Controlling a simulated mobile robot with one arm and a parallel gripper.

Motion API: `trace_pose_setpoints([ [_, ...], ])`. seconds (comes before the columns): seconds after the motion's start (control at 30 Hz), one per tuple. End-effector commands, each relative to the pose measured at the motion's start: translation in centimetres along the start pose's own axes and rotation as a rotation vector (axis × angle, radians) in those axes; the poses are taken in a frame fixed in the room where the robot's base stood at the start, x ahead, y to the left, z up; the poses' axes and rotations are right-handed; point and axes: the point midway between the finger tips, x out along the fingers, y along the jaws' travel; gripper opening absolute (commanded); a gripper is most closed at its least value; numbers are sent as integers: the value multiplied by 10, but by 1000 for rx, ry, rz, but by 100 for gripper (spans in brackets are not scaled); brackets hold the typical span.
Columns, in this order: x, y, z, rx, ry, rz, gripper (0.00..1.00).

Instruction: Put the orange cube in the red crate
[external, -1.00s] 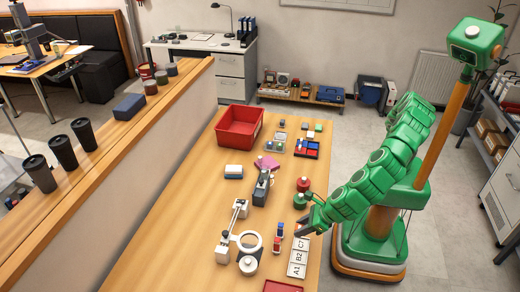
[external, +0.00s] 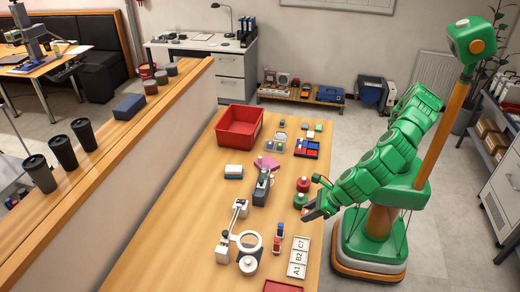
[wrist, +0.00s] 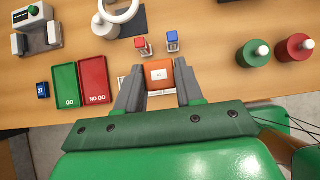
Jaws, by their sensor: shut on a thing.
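The orange cube (wrist: 159,74) is held between the two fingers of my gripper (wrist: 160,92) in the wrist view, with a small white label on its face. In the external view my gripper (external: 311,213) is above the right edge of the wooden table, where the cube is mostly hidden by the fingers. The red crate (external: 236,141) stands at the far end of the table, well away from my gripper. It is out of the wrist view.
A red and a green round-knobbed pot (external: 303,184) stand close to my gripper. Red and blue stamps (external: 279,229), a label board (external: 298,257) and a magnifier (external: 249,242) are nearby.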

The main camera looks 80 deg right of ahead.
Motion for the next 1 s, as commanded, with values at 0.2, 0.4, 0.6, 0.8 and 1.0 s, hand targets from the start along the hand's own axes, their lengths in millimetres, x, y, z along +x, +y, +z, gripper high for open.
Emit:
trace_pose_setpoints([
  [0.2, 23, -15, 30, 46, -1, -34, 4],
  [0.4, 51, -40, 64, 101, 0, -82, 4],
  [0.6, 85, -74, 107, 170, 0, -140, 4],
  [0.8, 118, -116, 148, 243, 1, -199, 4],
  [1.0, 147, -163, 188, 317, 0, -259, 4],
])
